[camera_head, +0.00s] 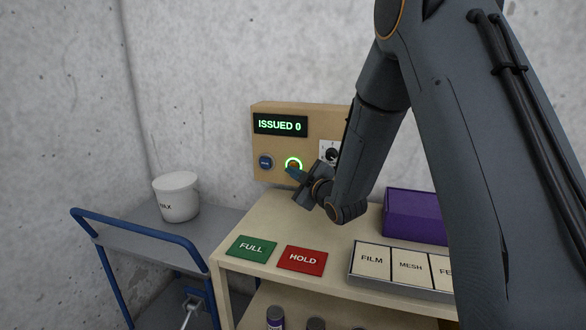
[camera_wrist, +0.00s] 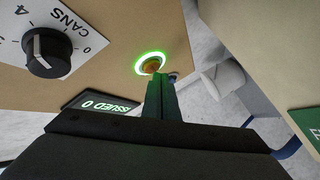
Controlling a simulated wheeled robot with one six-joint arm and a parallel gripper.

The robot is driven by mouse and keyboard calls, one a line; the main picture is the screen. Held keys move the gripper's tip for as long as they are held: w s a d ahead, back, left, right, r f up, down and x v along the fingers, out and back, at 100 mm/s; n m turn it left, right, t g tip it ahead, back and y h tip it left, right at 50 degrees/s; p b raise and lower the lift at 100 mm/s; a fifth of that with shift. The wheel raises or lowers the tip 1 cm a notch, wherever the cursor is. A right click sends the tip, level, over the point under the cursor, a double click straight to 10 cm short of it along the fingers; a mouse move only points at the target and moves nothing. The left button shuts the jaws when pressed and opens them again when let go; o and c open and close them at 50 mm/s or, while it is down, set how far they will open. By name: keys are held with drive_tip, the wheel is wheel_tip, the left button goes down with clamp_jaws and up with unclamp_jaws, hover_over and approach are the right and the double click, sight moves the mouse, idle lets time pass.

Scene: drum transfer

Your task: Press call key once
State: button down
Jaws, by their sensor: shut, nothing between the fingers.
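A tan control panel (camera_head: 318,118) stands at the back of the bench. Its display (camera_head: 280,125) reads "ISSUED 0" in green and also shows upside down in the wrist view (camera_wrist: 100,103). An orange button (camera_head: 293,164) with a lit green ring is on the panel front; it also shows in the wrist view (camera_wrist: 151,67). A dark blue button (camera_head: 265,162) is to its left, its small label unreadable. My gripper (camera_head: 290,172) is shut and empty, its tips right at the lower edge of the ringed button. I cannot tell whether they touch it.
A dial (camera_wrist: 47,52) marked "CANS" is on the panel. Green "FULL" (camera_head: 251,249) and red "HOLD" (camera_head: 302,259) cards, a purple box (camera_head: 414,216) and a labelled tray (camera_head: 352,276) lie on the bench. A white bucket (camera_head: 177,199) stands on the cart (camera_head: 150,226) at left.

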drive_tip(key=shift+w, duration=0.1)
idle(0.5)
drive_tip(key=shift+w+d+b, duration=0.2)
drive_tip(key=shift+w+b, duration=0.1)
drive_tip(key=shift+s, duration=0.1)
drive_tip(key=shift+s+a, duration=0.15)
drive_tip(key=shift+s, duration=0.15)
idle(0.4)
drive_tip(key=s+a, duration=0.2)
drive_tip(key=s, duration=0.3)
drive_tip(key=shift+s+a, duration=0.15)
drive_tip(key=shift+s, duration=0.15)
idle(0.6)
